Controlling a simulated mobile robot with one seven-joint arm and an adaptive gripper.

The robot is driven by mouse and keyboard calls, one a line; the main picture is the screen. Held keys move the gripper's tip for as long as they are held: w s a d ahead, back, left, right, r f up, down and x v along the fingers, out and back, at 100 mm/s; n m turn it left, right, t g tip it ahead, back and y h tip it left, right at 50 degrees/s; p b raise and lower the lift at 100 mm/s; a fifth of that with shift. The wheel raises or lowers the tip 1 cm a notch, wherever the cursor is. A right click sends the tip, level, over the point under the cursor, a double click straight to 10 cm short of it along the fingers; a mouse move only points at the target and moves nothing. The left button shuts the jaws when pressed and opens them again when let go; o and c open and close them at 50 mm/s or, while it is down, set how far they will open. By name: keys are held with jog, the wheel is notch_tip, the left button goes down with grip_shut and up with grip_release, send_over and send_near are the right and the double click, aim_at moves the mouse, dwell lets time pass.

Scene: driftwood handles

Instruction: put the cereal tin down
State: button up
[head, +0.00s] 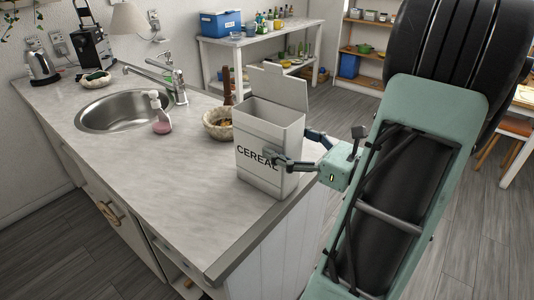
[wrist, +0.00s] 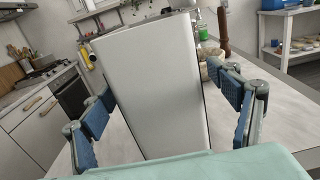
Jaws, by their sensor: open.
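The cereal tin (head: 262,165) is a tall pale box with "CEREAL" on its front and its lid raised. It stands upright on the countertop (head: 180,205) near the right edge. My gripper (head: 292,150) is open, with one finger in front of the tin and the other behind it. In the wrist view the tin (wrist: 152,90) stands between the two blue-padded fingers of my gripper (wrist: 165,125). A gap shows beside the right finger.
A soap bottle (head: 160,114) and a sink (head: 120,109) are further left. The counter's front left of the tin is clear. A shelf with a blue cooler (head: 221,23) stands at the back.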

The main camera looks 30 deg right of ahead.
jog(key=x, duration=0.5)
jog(key=shift+a+f, duration=0.1)
jog(key=shift+f, duration=0.05)
jog(key=shift+c, duration=0.3)
jog(key=c, duration=2)
jog(key=shift+r+p, duration=0.25)
jog(key=shift+p, duration=0.1)
